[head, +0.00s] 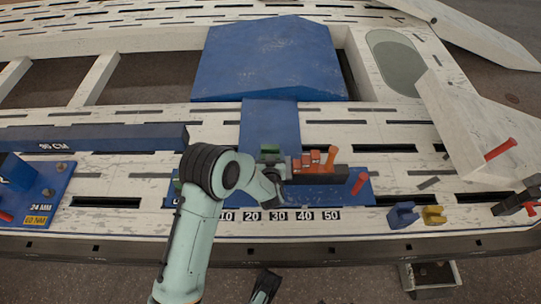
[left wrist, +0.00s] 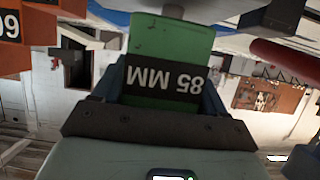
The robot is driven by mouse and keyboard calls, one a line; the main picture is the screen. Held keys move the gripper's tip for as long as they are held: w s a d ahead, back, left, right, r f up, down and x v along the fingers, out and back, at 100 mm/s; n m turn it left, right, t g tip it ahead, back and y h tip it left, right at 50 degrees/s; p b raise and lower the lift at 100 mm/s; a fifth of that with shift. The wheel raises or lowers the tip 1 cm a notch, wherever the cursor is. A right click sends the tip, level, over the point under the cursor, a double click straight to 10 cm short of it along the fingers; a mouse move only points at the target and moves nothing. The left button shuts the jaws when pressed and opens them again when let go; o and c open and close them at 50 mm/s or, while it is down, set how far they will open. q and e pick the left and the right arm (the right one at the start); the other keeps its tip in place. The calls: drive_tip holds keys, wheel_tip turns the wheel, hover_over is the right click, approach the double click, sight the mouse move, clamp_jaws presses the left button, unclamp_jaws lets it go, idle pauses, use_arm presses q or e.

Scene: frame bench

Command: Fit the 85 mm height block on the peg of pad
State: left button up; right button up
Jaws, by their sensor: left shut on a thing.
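The 85 mm height block (left wrist: 165,45) is green, with a black label reading 85 MM upside down in the left wrist view. My left gripper (head: 276,178) is shut on it, low over the blue pad (head: 230,196) in the middle of the bench. The pad has a number scale along its front edge. My gripper and wrist hide much of the block and the pad part below it in the head view. I cannot make out the peg, or whether the block touches it. A dark part at the bottom edge may be my right gripper (head: 265,287); its jaws are unclear.
Orange blocks (head: 316,160) stand in a dark holder just right of my left gripper. A red pin (head: 359,184) leans at the pad's right end. Blue (head: 402,214) and yellow (head: 434,215) pieces sit at the front right.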

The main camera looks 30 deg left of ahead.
use_arm(q)
drive_tip(key=shift+f+b, duration=0.45)
drive_tip(key=shift+f, duration=0.15)
use_arm(e)
drive_tip(key=shift+f, duration=0.55)
use_arm(q)
drive_tip(key=o, duration=1.7)
drive_tip(key=shift+o, duration=0.2)
drive_tip(key=shift+f, duration=0.15)
drive_tip(key=p+v, duration=0.3)
drive_tip(key=v, duration=1)
use_arm(e)
drive_tip(key=r, duration=0.1)
drive_tip(key=s+r, duration=0.1)
drive_tip(key=r, duration=0.1)
drive_tip(key=shift+s+a+r, duration=0.25)
drive_tip(key=shift+a+r, duration=0.1)
drive_tip(key=shift+r, duration=0.05)
use_arm(q)
drive_tip(key=shift+s+d, duration=0.15)
